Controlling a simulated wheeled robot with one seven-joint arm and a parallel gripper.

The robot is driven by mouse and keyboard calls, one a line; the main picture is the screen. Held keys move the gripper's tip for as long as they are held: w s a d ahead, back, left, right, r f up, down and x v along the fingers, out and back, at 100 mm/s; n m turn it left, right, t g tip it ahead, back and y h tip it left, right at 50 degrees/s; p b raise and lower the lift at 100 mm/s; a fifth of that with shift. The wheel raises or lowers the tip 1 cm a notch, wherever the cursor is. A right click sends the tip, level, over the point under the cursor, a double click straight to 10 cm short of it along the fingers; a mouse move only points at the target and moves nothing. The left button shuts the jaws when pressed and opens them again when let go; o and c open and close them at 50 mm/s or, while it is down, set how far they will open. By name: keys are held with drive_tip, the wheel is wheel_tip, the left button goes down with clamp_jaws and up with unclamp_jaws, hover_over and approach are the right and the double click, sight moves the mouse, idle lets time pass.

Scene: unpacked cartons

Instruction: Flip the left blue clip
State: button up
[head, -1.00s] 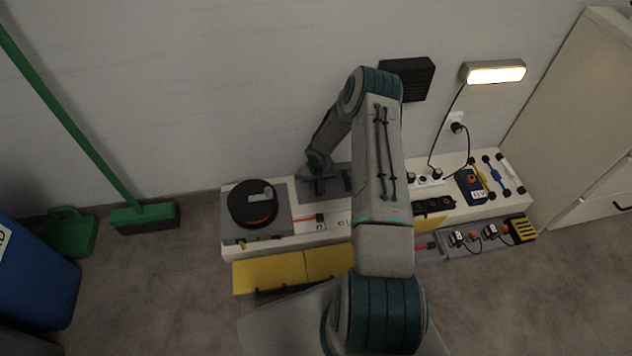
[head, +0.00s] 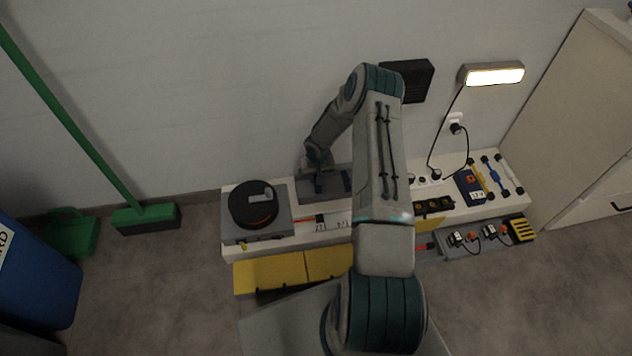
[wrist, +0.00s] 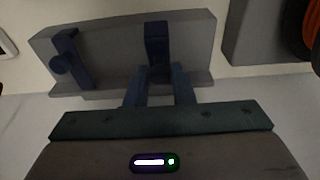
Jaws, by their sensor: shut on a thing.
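A grey holder (head: 334,194) with two dark blue clips stands on the white bench by the wall. The left clip (head: 318,184) is under my gripper (head: 317,167) in the head view; the right clip (head: 347,181) is partly beside my arm. The wrist view looks from the other side, so the left clip (wrist: 157,42) is at its middle and the right clip (wrist: 72,60) at its left. My gripper (wrist: 160,76) is shut on the left clip's near end, its two fingers on either side. The exact contact is partly hidden.
A black and orange round device (head: 253,205) on a grey base is left of the holder. Yellow drawer fronts (head: 290,270) are below. A blue box (head: 470,187) and tools lie at right. A lamp (head: 492,74) and black panel (head: 407,79) are on the wall.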

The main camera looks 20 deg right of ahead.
drive_tip(key=shift+w+d+r, duration=0.1)
drive_tip(key=shift+w+r, duration=0.25)
drive_tip(key=shift+w+d+r, duration=0.15)
drive_tip(key=shift+w+r, duration=0.25)
drive_tip(key=shift+w, duration=0.4)
clamp_jaws()
drive_tip(key=shift+w+d+r, duration=0.15)
drive_tip(key=shift+w+r, duration=0.3)
drive_tip(key=shift+w, duration=0.4)
drive_tip(key=shift+w+b, duration=0.15)
drive_tip(key=shift+b, duration=0.15)
